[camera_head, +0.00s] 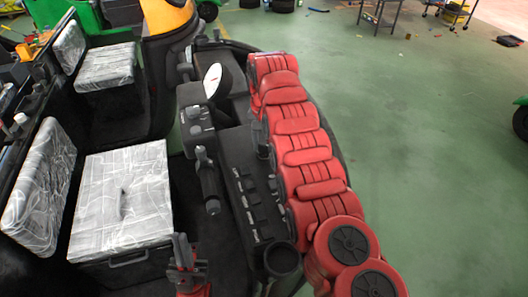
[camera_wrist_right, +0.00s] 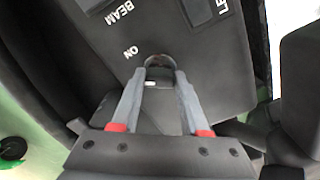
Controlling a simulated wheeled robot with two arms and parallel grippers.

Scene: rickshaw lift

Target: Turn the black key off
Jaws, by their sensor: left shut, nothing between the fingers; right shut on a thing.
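The black key (camera_wrist_right: 158,64) is a small dark, rounded thing at the fingertips of my right gripper (camera_wrist_right: 160,72) in the right wrist view. That gripper is shut on it, and the fingers hide part of it. The key stands at a dark panel (camera_wrist_right: 195,55) with white lettering, with "ON" just left of the fingertips and "BEAM" further up. In the head view my right arm reaches far forward along the vehicle; its gripper and the key cannot be made out there. My left gripper (camera_head: 184,252) is shut and empty, low in the head view, beside the seat box.
A black handlebar grip (camera_head: 209,185) and a switch panel (camera_head: 250,205) lie between the arms. A clear-wrapped seat (camera_head: 123,200) stands at left, with a wrapped backrest (camera_head: 40,185) behind it. Open green floor (camera_head: 420,140) lies to the right.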

